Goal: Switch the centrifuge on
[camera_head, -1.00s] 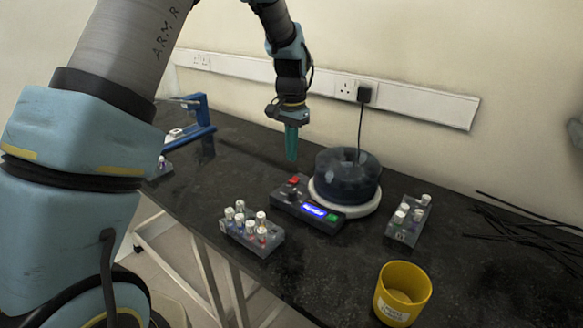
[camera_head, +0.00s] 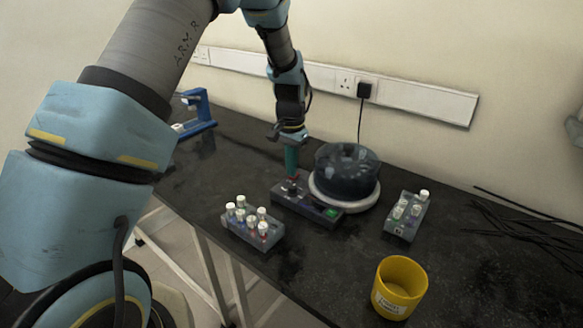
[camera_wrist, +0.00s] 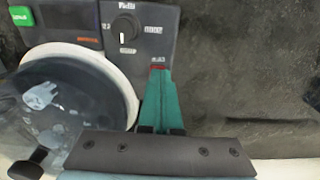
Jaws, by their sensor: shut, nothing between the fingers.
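The centrifuge has a dark round drum (camera_head: 347,172) on a white round base (camera_head: 368,205), with a dark control panel (camera_head: 310,205) in front. In the wrist view the panel shows a green button (camera_wrist: 21,15), a dark display window (camera_wrist: 72,16) and a round black knob (camera_wrist: 125,27). A red switch (camera_wrist: 158,68) shows just at my fingertips and is mostly hidden by them. My gripper (camera_head: 292,172) is shut and empty, pointing down. Its teal fingertips (camera_wrist: 159,76) are at the red switch; I cannot tell whether they press it.
A rack of white-capped vials (camera_head: 240,228) stands left of the panel, another rack (camera_head: 407,216) to the right. A yellow cup (camera_head: 400,287) stands at the front. Black rods (camera_head: 530,232) lie at right. A blue stand (camera_head: 200,110) is at back left. A cable runs to the wall socket.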

